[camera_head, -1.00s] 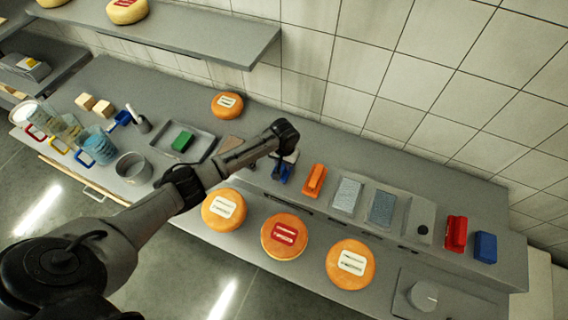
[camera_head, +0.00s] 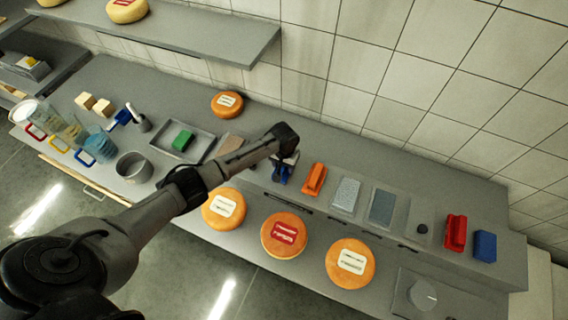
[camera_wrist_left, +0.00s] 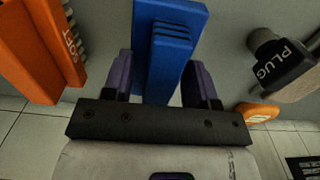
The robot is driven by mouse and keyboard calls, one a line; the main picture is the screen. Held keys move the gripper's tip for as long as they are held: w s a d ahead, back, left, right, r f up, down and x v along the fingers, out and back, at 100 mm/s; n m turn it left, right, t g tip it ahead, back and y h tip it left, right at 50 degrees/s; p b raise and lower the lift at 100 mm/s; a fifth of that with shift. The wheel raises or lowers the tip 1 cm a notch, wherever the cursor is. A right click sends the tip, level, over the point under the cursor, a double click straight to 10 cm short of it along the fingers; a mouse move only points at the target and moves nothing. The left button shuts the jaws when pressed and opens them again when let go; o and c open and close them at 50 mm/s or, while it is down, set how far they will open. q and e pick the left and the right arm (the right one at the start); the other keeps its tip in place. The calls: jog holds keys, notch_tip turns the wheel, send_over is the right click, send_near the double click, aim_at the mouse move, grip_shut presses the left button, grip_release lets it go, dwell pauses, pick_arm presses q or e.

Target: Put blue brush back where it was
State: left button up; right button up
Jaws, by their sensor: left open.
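The blue brush (camera_wrist_left: 172,45), a blue block with a ridged grip, lies between the two purple fingers of my left gripper (camera_wrist_left: 159,60) in the left wrist view. The fingers are open, one on each side of it; I cannot tell if either touches it. In the head view my left gripper (camera_head: 283,168) is low over the counter, just left of the orange brush (camera_head: 314,179), and largely hides the blue brush. The orange brush also shows at the left of the wrist view (camera_wrist_left: 35,45). My right gripper is not in view.
Grey pads (camera_head: 346,194), a red brush (camera_head: 455,233) and a blue block (camera_head: 485,246) stand farther right. Cheese wheels (camera_head: 284,235) line the front; a tray (camera_head: 205,150) is at left.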

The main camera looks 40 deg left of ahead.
pick_arm(q)
jog(key=shift+r, duration=0.3)
notch_tip(320, 180, up, 12)
jog(key=s+d+f+m, duration=0.1)
jog(key=s+d+f, duration=0.1)
jog(key=s+d, duration=0.2)
jog(key=s+d+f+m+t, duration=0.1)
jog(key=s+d+f+m, duration=0.1)
jog(key=s, duration=0.4)
jog(key=s+d+f+m+h, duration=0.1)
jog(key=s+d+f, duration=0.3)
jog(key=s+d, duration=0.1)
jog(key=shift+s+d+f, duration=0.2)
jog(key=shift+s+d, duration=0.2)
jog(key=shift+s, duration=0.05)
jog(key=shift+m+t, duration=0.5)
jog(key=shift+t, duration=0.2)
jog(key=s, duration=0.2)
jog(key=s+d, duration=0.1)
jog(key=s, duration=0.4)
jog(key=shift+d+r, duration=0.3)
jog(key=s+a+r+t, duration=0.1)
jog(key=s+r, duration=0.3)
jog(key=s, duration=0.5)
jog(key=shift+s+a+y, duration=0.2)
jog(key=shift+s+y, duration=0.15)
jog(key=shift+y, duration=0.05)
